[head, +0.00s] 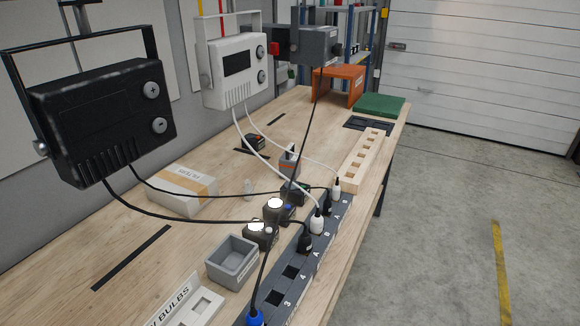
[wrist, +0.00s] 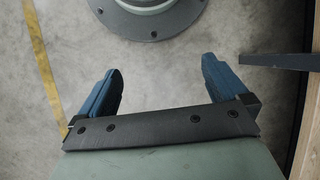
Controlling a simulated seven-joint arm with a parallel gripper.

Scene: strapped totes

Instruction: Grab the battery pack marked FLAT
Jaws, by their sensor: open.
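No marking reading FLAT is legible in the head view, so I cannot tell which thing is the battery pack. Either may be a battery pack; both are too small to tell. My gripper (wrist: 161,66) shows only in the wrist view. Its two blue fingers are wide apart with nothing between them, above the concrete floor and away from the benchtop items.
A dark socket strip (head: 291,271) with plugs and cables runs along the bench's front. Hanging black (head: 100,118) and white (head: 232,62) boxes overhang the bench. A grey tray (head: 232,262), a cardboard box (head: 183,190) and a wooden rack (head: 362,160) also stand there.

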